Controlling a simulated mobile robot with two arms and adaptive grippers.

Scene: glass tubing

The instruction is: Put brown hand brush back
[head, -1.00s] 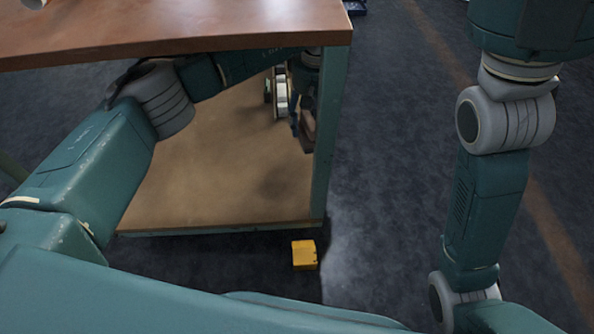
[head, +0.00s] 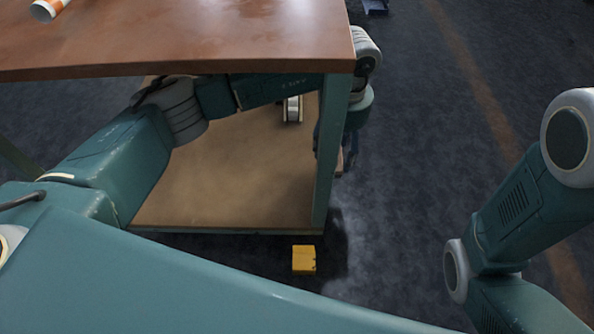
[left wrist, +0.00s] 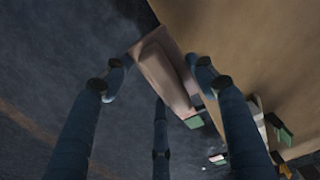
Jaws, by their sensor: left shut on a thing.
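The brown hand brush (left wrist: 168,72) shows in the left wrist view as a brownish block between my left gripper's fingers. My left gripper (left wrist: 158,76) is shut on it, with dark floor to the left and the tan shelf to the right. In the head view my left arm reaches under the tabletop and its far end comes out beside the table's right leg. There the gripper is mostly hidden behind the leg, and only a small brown bit of the brush (head: 340,163) shows. My right gripper is outside both views.
The brown tabletop (head: 200,45) overhangs a tan lower shelf (head: 225,190). The right table leg (head: 331,150) stands close to my left gripper. A spool (head: 292,109) sits on the shelf. A yellow block (head: 304,260) lies on the floor in front. Floor to the right is largely clear.

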